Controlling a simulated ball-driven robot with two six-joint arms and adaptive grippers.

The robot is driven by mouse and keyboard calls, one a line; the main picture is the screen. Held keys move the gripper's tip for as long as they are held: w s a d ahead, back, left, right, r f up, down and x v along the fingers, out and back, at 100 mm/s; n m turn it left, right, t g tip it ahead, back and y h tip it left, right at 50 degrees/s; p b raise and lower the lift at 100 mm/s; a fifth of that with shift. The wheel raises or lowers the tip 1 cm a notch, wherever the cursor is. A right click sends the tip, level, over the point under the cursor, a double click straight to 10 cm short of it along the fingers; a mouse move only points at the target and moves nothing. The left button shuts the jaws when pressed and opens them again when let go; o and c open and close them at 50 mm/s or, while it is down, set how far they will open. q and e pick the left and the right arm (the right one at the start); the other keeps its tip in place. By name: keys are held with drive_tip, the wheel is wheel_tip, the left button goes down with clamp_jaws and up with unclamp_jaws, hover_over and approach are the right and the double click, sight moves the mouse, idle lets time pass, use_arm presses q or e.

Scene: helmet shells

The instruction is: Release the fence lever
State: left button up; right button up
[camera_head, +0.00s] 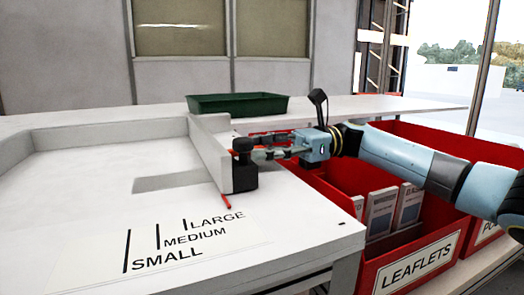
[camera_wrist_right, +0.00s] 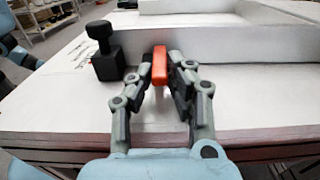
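The fence (camera_head: 212,150) is a pale upright board across the white table, and a black block with a round black knob (camera_head: 244,165) stands at its near end. The fence lever (camera_wrist_right: 159,66) is a short orange-red bar, seen upright beside the black block in the wrist view. My right gripper (camera_head: 268,147) is beside the fence, behind the knob. In the wrist view its two fingers (camera_wrist_right: 160,72) lie close on both sides of the lever and look shut on it. The exact contact is hard to see. My left gripper is not in view.
A label sheet with SMALL, MEDIUM and LARGE marks (camera_head: 165,250) lies on the table front, with a thin red pointer (camera_head: 227,202) near it. A green tray (camera_head: 238,104) stands behind. A red LEAFLETS bin (camera_head: 420,262) sits below my right arm.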

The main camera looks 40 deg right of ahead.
clamp_jaws()
